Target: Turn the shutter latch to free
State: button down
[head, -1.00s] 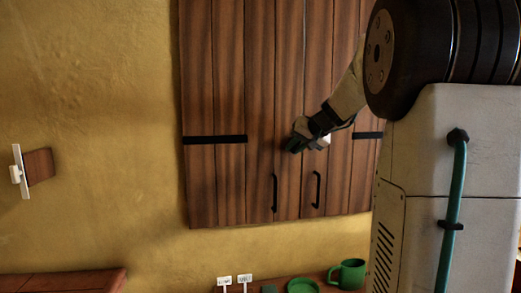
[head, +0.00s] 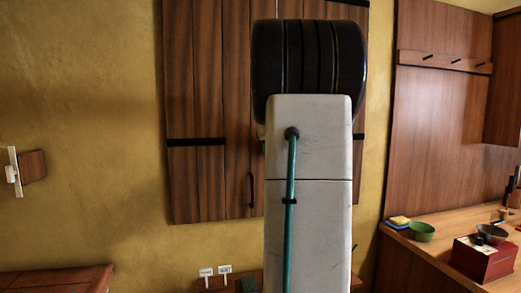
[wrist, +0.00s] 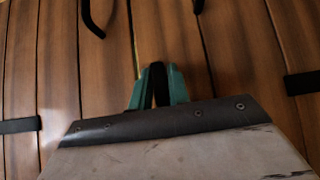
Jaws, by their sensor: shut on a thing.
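The brown plank shutters (head: 205,90) hang on the yellow wall, and their planks fill the wrist view (wrist: 235,70). My gripper (wrist: 159,80) has two green fingers in the wrist view, closed on a dark upright piece, the shutter latch (wrist: 160,85), in front of the planks. Only a small part of the latch shows; its base and the angle it is turned to are hidden. In the head view my arm hides both gripper and latch.
A black pull handle (head: 252,188) shows on the shutter; two handles appear in the wrist view. A black strap (head: 196,142) crosses the left planks. A wooden counter at right holds a green bowl (head: 422,231) and a red box (head: 484,259).

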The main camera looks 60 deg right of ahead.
dwell(0.3)
jog(key=c, duration=1.4)
grip_release()
jog(key=shift+d, duration=0.1)
jog(key=shift+r, duration=0.1)
jog(key=v, duration=0.7)
jog(key=shift+s+a+r, duration=0.2)
jog(key=shift+a, duration=0.05)
